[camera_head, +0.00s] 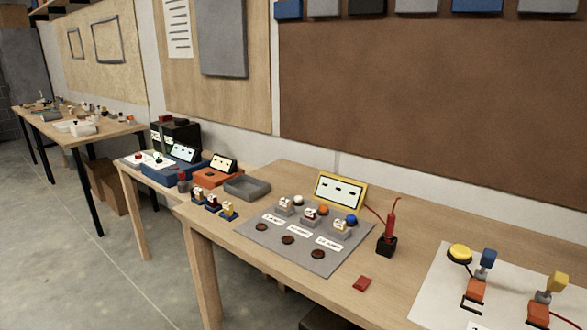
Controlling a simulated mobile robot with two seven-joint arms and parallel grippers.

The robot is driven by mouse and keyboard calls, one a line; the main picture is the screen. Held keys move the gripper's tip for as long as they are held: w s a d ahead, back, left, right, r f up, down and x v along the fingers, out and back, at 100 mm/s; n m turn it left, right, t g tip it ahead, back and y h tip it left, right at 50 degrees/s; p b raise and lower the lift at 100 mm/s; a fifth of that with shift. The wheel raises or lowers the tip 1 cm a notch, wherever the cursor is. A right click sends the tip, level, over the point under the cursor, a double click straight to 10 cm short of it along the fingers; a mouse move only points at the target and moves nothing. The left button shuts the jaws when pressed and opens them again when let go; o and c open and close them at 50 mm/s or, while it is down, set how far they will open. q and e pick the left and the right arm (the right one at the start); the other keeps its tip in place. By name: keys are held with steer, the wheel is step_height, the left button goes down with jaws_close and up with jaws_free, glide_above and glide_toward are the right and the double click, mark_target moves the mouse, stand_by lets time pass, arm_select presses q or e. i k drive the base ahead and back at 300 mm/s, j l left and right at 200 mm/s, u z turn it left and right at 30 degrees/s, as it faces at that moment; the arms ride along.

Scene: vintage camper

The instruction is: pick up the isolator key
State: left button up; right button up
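I cannot tell for certain which object is the isolator key. A slim red upright piece (392,218) stands in a small black block (386,246) on the near table, right of the grey mat; a thin red line runs from it toward the yellow-framed panel. On the white sheet at the right stand a blue-topped piece (487,260) and a yellow-topped piece (556,283), each by an orange block. A small flat red piece (362,284) lies on the bare wood. Neither of my grippers is in view.
The grey mat (265,236) holds several small blocks, coloured balls and dark discs. A yellow-framed panel (341,191) stands behind it. A grey tray (247,188) is at the table's back left. The white sheet (440,289) covers the right. Bare wood lies between mat and sheet.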

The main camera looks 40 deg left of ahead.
mark_target(181, 175)
steer(key=u, duration=2.1)
steer(key=i+j+z, duration=0.2)
steer(key=i+j, duration=0.4)
steer(key=i, duration=0.2)
steer(key=i+j+z, duration=0.25)
steer(key=i+j, duration=0.45)
steer(key=i+j+z, duration=0.2)
steer(key=i+j, duration=0.5)
steer(key=j, duration=0.2)
